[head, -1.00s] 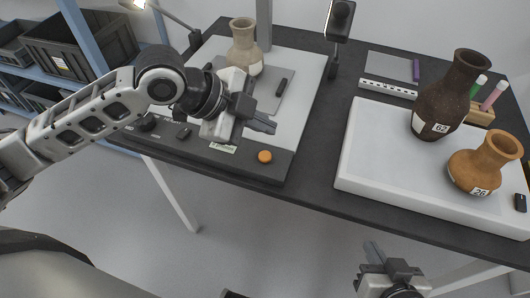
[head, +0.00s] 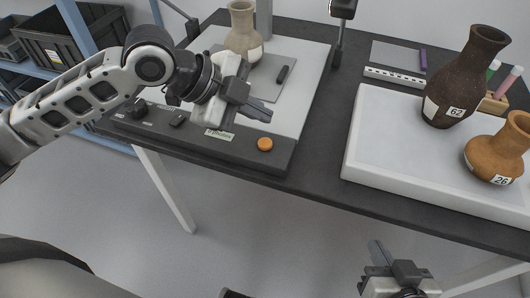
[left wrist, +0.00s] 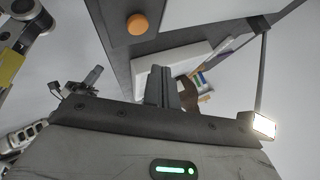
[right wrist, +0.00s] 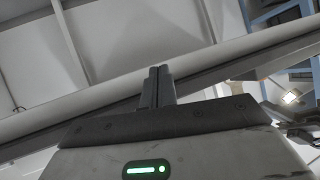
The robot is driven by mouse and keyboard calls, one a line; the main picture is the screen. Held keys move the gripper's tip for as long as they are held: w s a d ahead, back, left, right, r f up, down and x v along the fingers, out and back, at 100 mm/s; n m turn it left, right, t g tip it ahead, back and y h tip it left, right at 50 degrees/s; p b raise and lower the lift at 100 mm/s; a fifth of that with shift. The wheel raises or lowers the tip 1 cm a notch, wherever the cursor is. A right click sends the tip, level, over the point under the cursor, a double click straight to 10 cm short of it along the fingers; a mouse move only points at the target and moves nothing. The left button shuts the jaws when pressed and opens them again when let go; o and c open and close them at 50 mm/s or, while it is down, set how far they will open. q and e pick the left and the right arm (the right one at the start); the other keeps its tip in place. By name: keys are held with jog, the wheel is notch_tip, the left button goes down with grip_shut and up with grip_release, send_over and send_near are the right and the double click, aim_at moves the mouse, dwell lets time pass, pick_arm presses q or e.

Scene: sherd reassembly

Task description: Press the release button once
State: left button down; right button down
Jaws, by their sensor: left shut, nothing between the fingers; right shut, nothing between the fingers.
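The orange round button (head: 265,144) sits on the dark front strip of the white-topped apparatus (head: 306,82), near its right corner. It also shows in the left wrist view (left wrist: 137,24). My left gripper (head: 268,116) is shut and empty, above the apparatus. Its tips appear just behind the button in the head view, apart from it. In the left wrist view the shut fingers (left wrist: 162,75) are also clear of the button. My right gripper (head: 374,250) is shut and empty, low in front of the table; its shut fingers show in the right wrist view (right wrist: 158,75).
A beige vase (head: 242,35) stands on the apparatus. A dark vase (head: 467,80) labelled 62 and an orange vase (head: 497,150) labelled 26 stand on a white tray (head: 390,165) at right. A black knob (head: 138,108) and a lamp post (head: 340,40) are nearby.

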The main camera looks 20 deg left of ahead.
aim_at(259, 143)
pick_arm(q)
notch_tip(259, 143, down, 2)
jog(key=shift+f+b, duration=0.1)
jog(key=shift+b, duration=0.5)
jog(key=shift+f, duration=0.9)
dwell(0.4)
jog(key=shift+f, duration=0.2)
dwell(0.4)
jog(key=shift+f, duration=0.2)
